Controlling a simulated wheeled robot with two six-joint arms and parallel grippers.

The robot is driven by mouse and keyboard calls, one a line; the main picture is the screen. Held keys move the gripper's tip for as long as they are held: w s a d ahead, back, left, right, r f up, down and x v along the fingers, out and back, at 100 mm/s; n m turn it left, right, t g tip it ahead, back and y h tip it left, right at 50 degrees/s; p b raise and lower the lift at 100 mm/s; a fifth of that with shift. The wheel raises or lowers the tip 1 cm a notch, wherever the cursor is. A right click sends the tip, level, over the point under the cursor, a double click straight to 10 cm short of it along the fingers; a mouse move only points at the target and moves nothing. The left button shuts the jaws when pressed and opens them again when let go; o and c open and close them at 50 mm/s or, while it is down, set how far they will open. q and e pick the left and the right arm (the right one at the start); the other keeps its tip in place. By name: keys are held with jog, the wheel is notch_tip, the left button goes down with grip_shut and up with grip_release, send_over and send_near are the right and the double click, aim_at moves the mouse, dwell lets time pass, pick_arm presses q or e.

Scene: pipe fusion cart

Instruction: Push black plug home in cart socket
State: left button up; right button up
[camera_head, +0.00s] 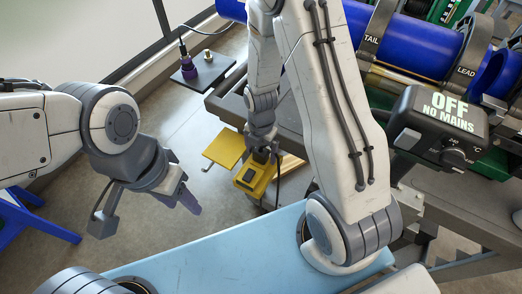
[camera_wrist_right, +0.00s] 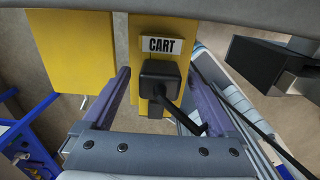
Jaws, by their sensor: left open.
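The yellow cart socket box (camera_head: 252,190) hangs at the near left corner of the cart. In the right wrist view its yellow panel (camera_wrist_right: 146,25) carries a white CART label (camera_wrist_right: 163,45). The black plug (camera_wrist_right: 160,78) sits against the panel just below the label, its cable running down and right. I cannot tell how deep it is seated. My right gripper (camera_head: 262,152) is at the box, its two purple fingers either side of the plug with a small gap to each. My left gripper (camera_head: 146,214) is open and empty, well left of the box.
The unit on the cart (camera_head: 437,125) reads OFF NO MAINS. A blue pipe (camera_head: 415,45) lies in clamps. A yellow flap (camera_head: 224,148) stands left of the box. A blue stand (camera_head: 30,228) is at left.

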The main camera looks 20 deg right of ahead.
notch_tip(320, 180, up, 10)
jog(key=shift+r, duration=0.25)
dwell(0.4)
jog(key=s+a+r+m, duration=0.5)
jog(key=s+a+m, duration=0.1)
jog(key=s+m, duration=0.3)
jog(key=s+a+r+m+y, duration=0.1)
jog(key=s+a+r+m, duration=0.5)
jog(key=s+m, duration=0.3)
jog(key=shift+a+r, duration=0.25)
jog(key=shift+r, duration=0.05)
